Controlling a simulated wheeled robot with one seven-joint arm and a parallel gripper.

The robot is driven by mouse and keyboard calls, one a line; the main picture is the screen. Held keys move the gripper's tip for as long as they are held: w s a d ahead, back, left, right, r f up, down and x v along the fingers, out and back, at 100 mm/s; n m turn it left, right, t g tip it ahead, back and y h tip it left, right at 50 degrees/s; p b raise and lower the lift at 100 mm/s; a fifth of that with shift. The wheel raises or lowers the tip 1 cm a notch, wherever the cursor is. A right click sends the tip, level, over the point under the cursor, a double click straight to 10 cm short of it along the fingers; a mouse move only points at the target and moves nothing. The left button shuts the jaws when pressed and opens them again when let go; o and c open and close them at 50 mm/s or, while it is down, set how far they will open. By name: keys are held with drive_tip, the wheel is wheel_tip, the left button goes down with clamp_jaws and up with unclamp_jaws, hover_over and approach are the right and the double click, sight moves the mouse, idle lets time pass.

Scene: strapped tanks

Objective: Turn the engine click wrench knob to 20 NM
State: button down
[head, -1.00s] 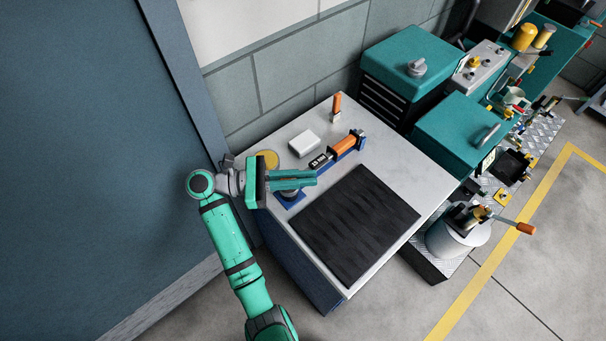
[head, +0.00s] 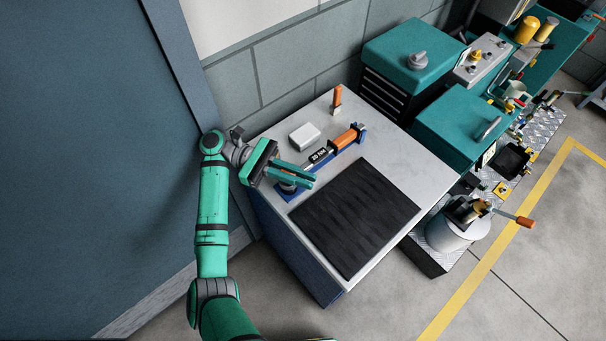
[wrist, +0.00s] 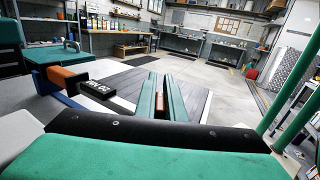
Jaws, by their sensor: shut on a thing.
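The click wrench lies in a blue cradle on the table, with an orange grip (head: 344,139) and a dark display (head: 319,155) with white characters too small to read surely. The display also shows in the wrist view (wrist: 98,89). My gripper (head: 308,180) is over the near left end of the cradle, above a round grey part (head: 288,186). Its fingers are shut on the knob, mostly hidden in the head view. An orange-brown piece (wrist: 158,100) shows between the fingers in the wrist view.
A white box (head: 304,136) and an upright orange-handled tool (head: 337,98) stand behind the wrench. A black ribbed mat (head: 355,218) covers the table's front right. Teal cabinets (head: 413,62) stand at the back right. A blue wall panel (head: 90,150) is left of my arm.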

drive_tip(key=shift+s+m+g+y, duration=0.1)
drive_tip(key=shift+m+g+y, duration=0.35)
drive_tip(key=shift+g, duration=0.25)
drive_tip(key=shift+m+g, duration=0.35)
drive_tip(key=shift+g, duration=0.05)
drive_tip(key=c, duration=1.8)
unclamp_jaws()
drive_tip(key=shift+c, duration=0.2)
drive_tip(key=shift+a, duration=0.1)
drive_tip(key=shift+r, duration=0.1)
